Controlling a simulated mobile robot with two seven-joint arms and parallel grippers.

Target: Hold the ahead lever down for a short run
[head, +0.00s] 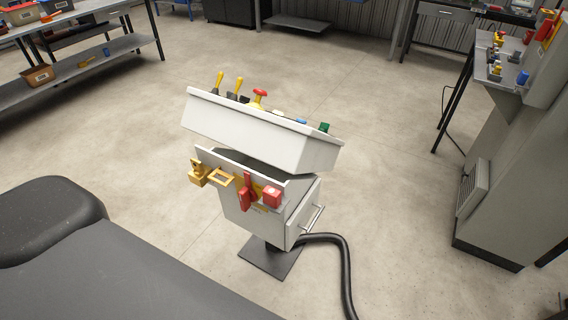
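A light grey control console (250,132) stands on a pedestal in the middle of the head view, its top seen at a low slant. Two levers with yellow handles, a left one (219,80) and a right one (238,84), rise upright from the far left of its top. No label is readable, so I cannot tell which is the ahead lever. A red mushroom-shaped knob (260,94) stands right of them, then a blue control (301,121) and a green control (324,127). The raised front edge hides the lever bases. Neither gripper shows in the head view.
Yellow and red fittings, including a red handle (246,192), stick out from the console's lower front. A black hose (346,270) runs from its base across the floor. A grey cabinet (515,165) stands right, shelving (85,68) at left. Open floor surrounds the console.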

